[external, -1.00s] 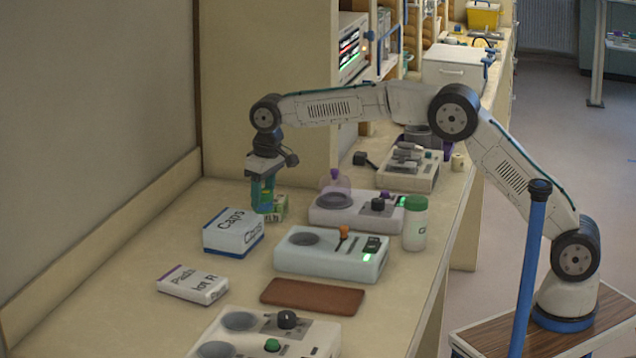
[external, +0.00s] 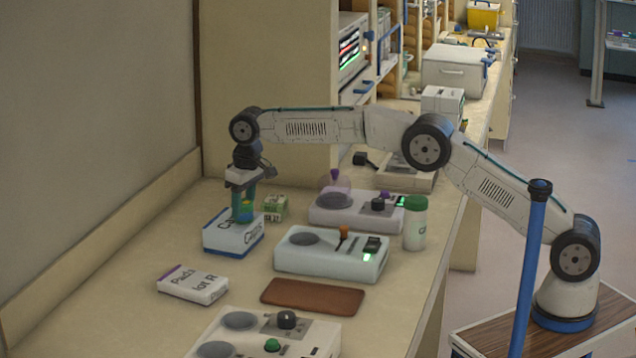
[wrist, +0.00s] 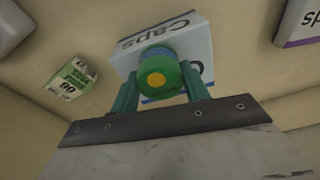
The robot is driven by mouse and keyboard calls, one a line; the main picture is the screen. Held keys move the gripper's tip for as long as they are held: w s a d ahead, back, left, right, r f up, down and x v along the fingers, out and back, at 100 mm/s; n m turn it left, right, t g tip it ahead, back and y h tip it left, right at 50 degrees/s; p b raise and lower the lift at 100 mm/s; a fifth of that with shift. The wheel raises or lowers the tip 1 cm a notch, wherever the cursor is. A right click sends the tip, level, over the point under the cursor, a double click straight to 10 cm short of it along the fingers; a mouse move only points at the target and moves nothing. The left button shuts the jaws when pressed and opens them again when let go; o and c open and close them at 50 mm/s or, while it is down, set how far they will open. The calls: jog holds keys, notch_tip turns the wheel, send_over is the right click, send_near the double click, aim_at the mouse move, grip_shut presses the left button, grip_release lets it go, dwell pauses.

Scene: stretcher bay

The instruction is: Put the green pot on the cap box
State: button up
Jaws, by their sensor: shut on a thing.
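The cap box (external: 225,240), white and blue with "Caps" on it, stands on the bench at left centre. It also shows in the wrist view (wrist: 196,40), behind the pot. My gripper (external: 243,214) points down over the cap box. It is shut on the green pot (wrist: 158,78), which shows a green end with a yellow spot between the two fingers. In the external view the fingers mostly hide the pot. I cannot tell whether the pot touches the box top.
A small green and white box (external: 275,207) stands just behind the cap box. A white packet (external: 192,284) lies in front. White devices (external: 330,255) and a brown mat (external: 312,297) lie to the right. A green-capped bottle (external: 414,228) stands near the bench edge. Bench left of the cap box is clear.

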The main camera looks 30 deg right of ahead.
aim_at(248, 203)
jog(key=shift+f, duration=0.15)
jog(key=o, duration=1)
notch_tip(248, 203, up, 12)
jog(key=s, duration=0.1)
jog(key=shift+d, duration=0.35)
jog(key=shift+s+d, duration=0.1)
